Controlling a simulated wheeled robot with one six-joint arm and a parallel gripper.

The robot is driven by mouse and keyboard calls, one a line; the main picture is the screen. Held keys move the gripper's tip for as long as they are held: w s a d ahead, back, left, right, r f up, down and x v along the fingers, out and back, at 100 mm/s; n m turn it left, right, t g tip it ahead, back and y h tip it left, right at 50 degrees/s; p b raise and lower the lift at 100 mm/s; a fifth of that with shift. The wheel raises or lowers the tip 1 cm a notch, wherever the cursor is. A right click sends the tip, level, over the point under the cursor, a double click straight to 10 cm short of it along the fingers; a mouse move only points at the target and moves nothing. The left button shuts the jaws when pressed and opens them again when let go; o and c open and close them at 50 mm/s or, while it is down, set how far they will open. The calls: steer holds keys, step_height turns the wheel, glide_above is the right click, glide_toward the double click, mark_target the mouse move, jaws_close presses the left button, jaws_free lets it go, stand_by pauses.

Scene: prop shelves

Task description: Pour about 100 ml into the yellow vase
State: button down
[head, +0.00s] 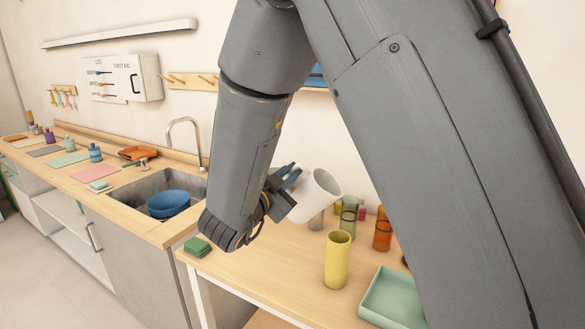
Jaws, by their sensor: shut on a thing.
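The yellow vase (337,262) is a tall, plain cylinder standing upright on the wooden table, right of the sink. My gripper (289,180) is shut on a white jug (316,197). The jug is held in the air, tilted to the right, up and left of the vase. The jug and vase look apart. The jug's contents cannot be seen, and no stream of liquid shows. The inside bottom of the vase is hidden.
Behind the vase stand a green glass (349,217) and an orange container (382,231). A mint tray (375,312) lies to the right and a green sponge (197,246) at the left corner. A blue bowl (168,204) sits in the sink. My arm hides the right side.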

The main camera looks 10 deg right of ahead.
steer(key=shift+s+r+p, duration=0.1)
steer(key=shift+r+p, duration=0.05)
steer(key=shift+p, duration=0.75)
steer(key=shift+a+f+n+p, duration=0.15)
steer(key=shift+f+n+p, duration=0.5)
steer(key=shift+n, duration=0.55)
steer(key=shift+w+f, duration=0.1)
steer(key=shift+w, duration=0.1)
steer(key=shift+b, duration=0.5)
steer(key=shift+b, duration=0.8)
steer(key=shift+w+a+f+n+p, duration=0.3)
steer(key=shift+f+n, duration=0.2)
steer(key=shift+n, duration=0.2)
steer(key=shift+w+a+f+n+p, duration=0.15)
steer(key=shift+a+f+n, duration=0.3)
steer(key=shift+n, duration=0.25)
steer(key=shift+w+a+f+n+p, duration=0.3)
steer(key=shift+w+a+f+n, duration=0.35)
steer(key=shift+a+f+n, duration=0.3)
